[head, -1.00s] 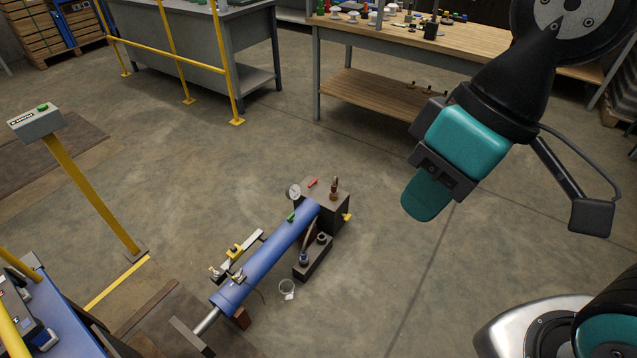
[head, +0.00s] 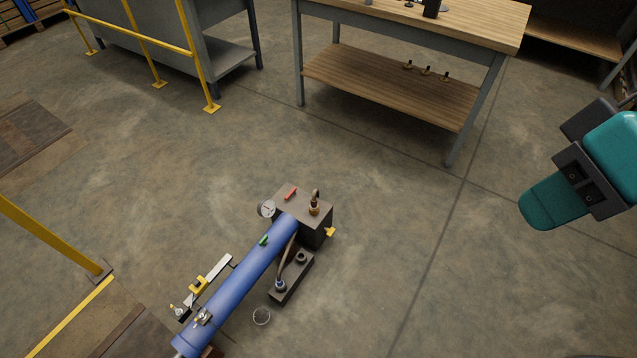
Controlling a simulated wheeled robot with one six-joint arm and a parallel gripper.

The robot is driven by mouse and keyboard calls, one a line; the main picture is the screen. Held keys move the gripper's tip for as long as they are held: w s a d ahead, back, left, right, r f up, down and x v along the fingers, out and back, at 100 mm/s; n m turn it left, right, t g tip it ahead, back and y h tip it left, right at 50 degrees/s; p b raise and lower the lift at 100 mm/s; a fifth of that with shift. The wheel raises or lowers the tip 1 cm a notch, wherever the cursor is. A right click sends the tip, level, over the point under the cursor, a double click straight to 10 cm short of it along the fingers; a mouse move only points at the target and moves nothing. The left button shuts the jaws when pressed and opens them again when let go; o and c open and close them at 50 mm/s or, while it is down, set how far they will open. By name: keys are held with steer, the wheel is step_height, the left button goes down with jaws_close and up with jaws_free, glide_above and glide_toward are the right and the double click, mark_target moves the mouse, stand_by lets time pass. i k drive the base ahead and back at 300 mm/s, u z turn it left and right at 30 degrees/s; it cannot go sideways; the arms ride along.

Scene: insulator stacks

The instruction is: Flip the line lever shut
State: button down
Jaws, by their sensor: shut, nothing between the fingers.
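A blue cylinder (head: 238,278) lies on the floor at the lower middle, running into a dark block (head: 318,230). A small red lever (head: 290,193) lies on top of the block, and a yellow handle (head: 330,232) sticks out of its right side. A small green piece (head: 263,240) sits on the cylinder. I cannot tell which of these is the line lever. My gripper (head: 548,208) is at the right edge, its teal fingers shut and empty. It hangs well to the right of the block, touching nothing.
A round gauge (head: 266,209) and a brass fitting (head: 314,205) stand at the block. A wooden workbench (head: 395,85) and yellow railing (head: 140,38) are behind. The floor right of the block is clear.

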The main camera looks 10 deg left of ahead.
mark_target(293, 192)
steer(key=u, duration=0.25)
steer(key=i, duration=1.1)
steer(key=u, duration=0.6)
